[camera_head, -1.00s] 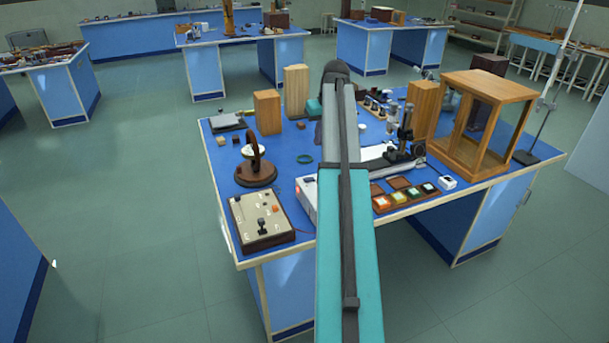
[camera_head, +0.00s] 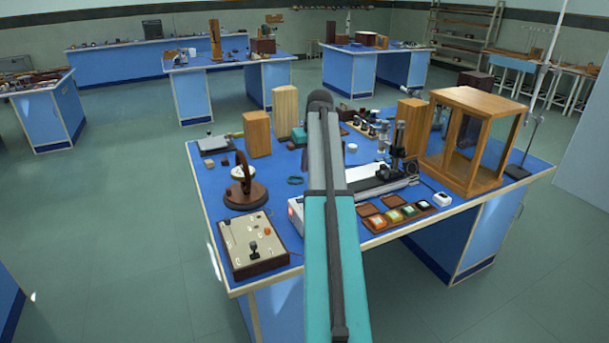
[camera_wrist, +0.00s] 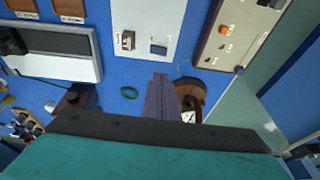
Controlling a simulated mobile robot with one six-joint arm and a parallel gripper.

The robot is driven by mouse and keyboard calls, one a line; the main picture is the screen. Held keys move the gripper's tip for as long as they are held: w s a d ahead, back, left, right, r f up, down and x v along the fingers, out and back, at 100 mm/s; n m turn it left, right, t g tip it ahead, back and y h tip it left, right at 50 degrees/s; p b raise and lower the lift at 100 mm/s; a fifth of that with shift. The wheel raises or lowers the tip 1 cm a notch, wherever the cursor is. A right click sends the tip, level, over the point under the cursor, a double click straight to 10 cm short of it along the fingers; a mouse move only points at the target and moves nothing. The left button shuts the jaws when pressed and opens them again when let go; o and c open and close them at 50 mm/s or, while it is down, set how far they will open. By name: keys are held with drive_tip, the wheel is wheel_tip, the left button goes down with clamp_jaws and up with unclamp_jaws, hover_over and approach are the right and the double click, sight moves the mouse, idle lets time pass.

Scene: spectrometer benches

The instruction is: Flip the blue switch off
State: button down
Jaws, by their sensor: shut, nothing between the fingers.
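A white box (camera_wrist: 145,18) shows at the top of the wrist view, with a small blue switch (camera_wrist: 158,50) near its edge. A second, pale and brown switch (camera_wrist: 127,40) sits beside it. I cannot tell which way the blue switch is tipped. My gripper (camera_wrist: 160,78) points towards the box with its fingers shut and empty, apparently just short of the blue switch in the picture; contact is not visible. In the head view my arm covers most of the box (camera_head: 296,210) and hides the switch and the gripper.
A control panel (camera_head: 235,235) with a black lever stands left of the box. A round wooden stand (camera_head: 246,195) is behind it. A glass-sided wooden case (camera_head: 470,150), a slide tray (camera_head: 400,215) and wooden blocks (camera_head: 257,133) crowd the bench. A green ring (camera_wrist: 129,92) lies flat.

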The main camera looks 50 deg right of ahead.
drive_tip(key=p, duration=0.3)
hover_over(299, 199)
drive_tip(key=f, duration=0.6)
drive_tip(key=s+f, duration=0.1)
drive_tip(key=f, duration=0.3)
drive_tip(key=shift+d, duration=0.1)
drive_tip(key=shift+w+a+f+p, duration=0.1)
drive_tip(key=shift+f+p, duration=0.15)
drive_tip(key=shift+f, duration=0.55)
drive_tip(key=shift+w+a+f+p, duration=0.1)
drive_tip(key=shift+f+p, duration=0.15)
drive_tip(key=shift+f, duration=0.5)
drive_tip(key=shift+s+d+f, duration=0.1)
drive_tip(key=shift+s, duration=0.1)
